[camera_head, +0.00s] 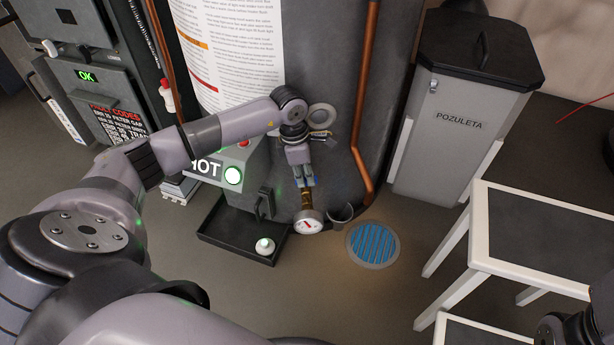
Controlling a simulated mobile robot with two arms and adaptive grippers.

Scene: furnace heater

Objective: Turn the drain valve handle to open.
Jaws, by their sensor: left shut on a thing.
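My left gripper (304,182) points down at the lower front of the grey heater tank (335,110). It is shut on the drain valve handle, which is mostly hidden between the fingers; small blue parts show at the fingertips. The brass drain valve body (307,199) shows just below the fingers. A round white gauge (308,222) with a red mark sits below the brass part. My right gripper is not in view; only a dark part, perhaps of my right arm, shows at the lower right corner.
A dark tray (222,236) with a small white-topped item (264,246) lies left of the valve. A blue floor drain grate (373,244) is to the right. A copper pipe (361,120), a grey POZULETA bin (455,130) and a white-framed table (540,235) stand further right.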

